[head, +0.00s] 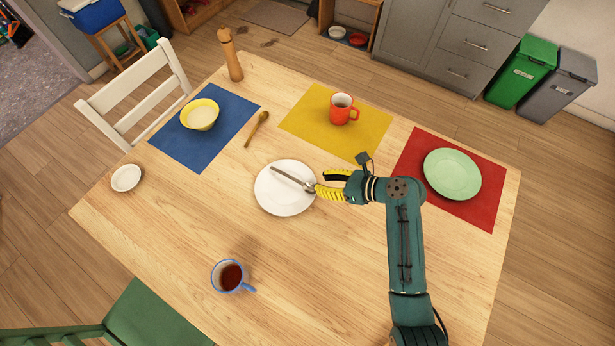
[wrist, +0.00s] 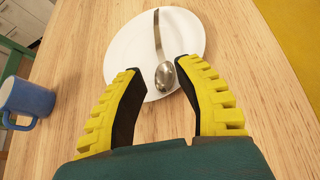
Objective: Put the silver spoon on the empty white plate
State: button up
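The white plate (head: 272,202) lies on the bare wood near the middle of the table, and it fills the upper middle of the wrist view (wrist: 122,50). The silver spoon (head: 290,178) lies on the plate, its handle pointing away from my gripper. In the wrist view the spoon (wrist: 164,76) has its bowl at the near rim, between the fingertips. My gripper (head: 321,181) is at the plate's right edge. Its yellow-and-black fingers (wrist: 160,72) are spread, with gaps on both sides of the spoon.
A blue-rimmed mug of dark drink (head: 230,276) stands in front of the plate. A wooden spoon (head: 257,128), a yellow bowl (head: 199,115), a red mug (head: 342,109) and a green plate (head: 452,174) are farther back. A small white dish (head: 126,178) is at left.

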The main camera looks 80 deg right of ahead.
jog(key=v, duration=0.4)
jog(key=w+a+r+n, duration=0.2)
jog(key=w+r+n, duration=1.2)
jog(key=w+n, duration=0.25)
jog(key=w+a+r+n+t, duration=0.2)
jog(key=w+a+r+n, duration=0.25)
jog(key=r, duration=0.25)
jog(key=w+a+r+n+t, duration=0.2)
jog(key=w+a+r+n, duration=0.25)
jog(key=r, duration=0.25)
jog(key=s+a+r+n+t+y, duration=0.2)
jog(key=a+r+n+t, duration=0.4)
jog(key=a+r+n, duration=0.8)
jog(key=a+r, duration=0.4)
jog(key=r, duration=0.1)
jog(key=shift+a+r+n, duration=0.3)
jog(key=shift+a+n, duration=0.05)
jog(key=shift+a, duration=0.05)
